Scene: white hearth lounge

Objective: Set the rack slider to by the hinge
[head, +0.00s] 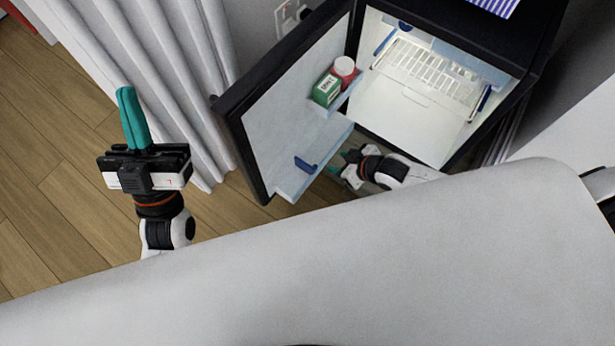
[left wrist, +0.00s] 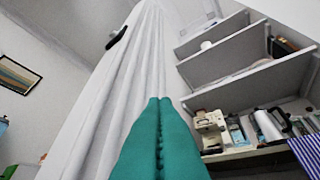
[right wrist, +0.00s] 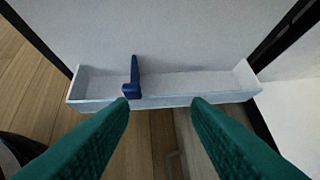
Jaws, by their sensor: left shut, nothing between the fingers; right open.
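The mini fridge door (head: 290,90) stands open, with its hinge side against the fridge body. The lower door rack (head: 318,165) is a shallow pale tray; it also shows in the right wrist view (right wrist: 205,90). The blue rack slider (head: 305,163) sits left of the rack's middle in the right wrist view (right wrist: 131,80), towards the door's free edge. My right gripper (head: 338,163) is open in front of the rack; the slider appears just beyond its left fingertip (right wrist: 160,101), with no contact evident. My left gripper (head: 125,90) is shut and empty, away from the fridge.
A green box (head: 327,89) and a red jar with a white lid (head: 345,70) stand on the upper door rack. The lit fridge interior (head: 410,115) is right of the door. White curtains (head: 165,70) hang between my left gripper and the door.

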